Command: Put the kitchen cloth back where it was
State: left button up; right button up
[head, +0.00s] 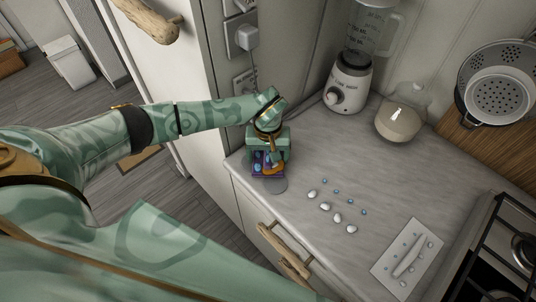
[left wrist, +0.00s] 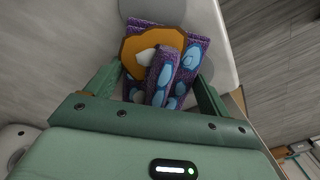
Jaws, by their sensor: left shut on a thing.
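The kitchen cloth (head: 258,168) is purple with light blue ovals and an orange patch. It is folded and sits between the fingers of my left gripper (head: 268,170), at the near left corner of the counter. In the left wrist view the cloth (left wrist: 165,75) fills the space between the two green fingers of my left gripper (left wrist: 160,92), which is shut on it. I cannot tell whether the cloth touches the counter. My right gripper is not in view.
The grey counter (head: 300,240) holds several pebbles (head: 325,205), a white card (head: 408,258), a blender (head: 348,85) and a glass jar (head: 400,122). A stove (head: 510,250) stands at the right. A round grey patch (head: 277,186) shows by the cloth. A plug (head: 246,38) is on the wall.

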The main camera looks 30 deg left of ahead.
pick_arm(q)
jog(key=shift+f, duration=0.3)
jog(key=o, duration=0.8)
notch_tip(320, 180, up, 13)
jog(key=shift+w+f+p, duration=0.1)
jog(key=shift+f+p, duration=0.05)
jog(key=shift+p, duration=0.3)
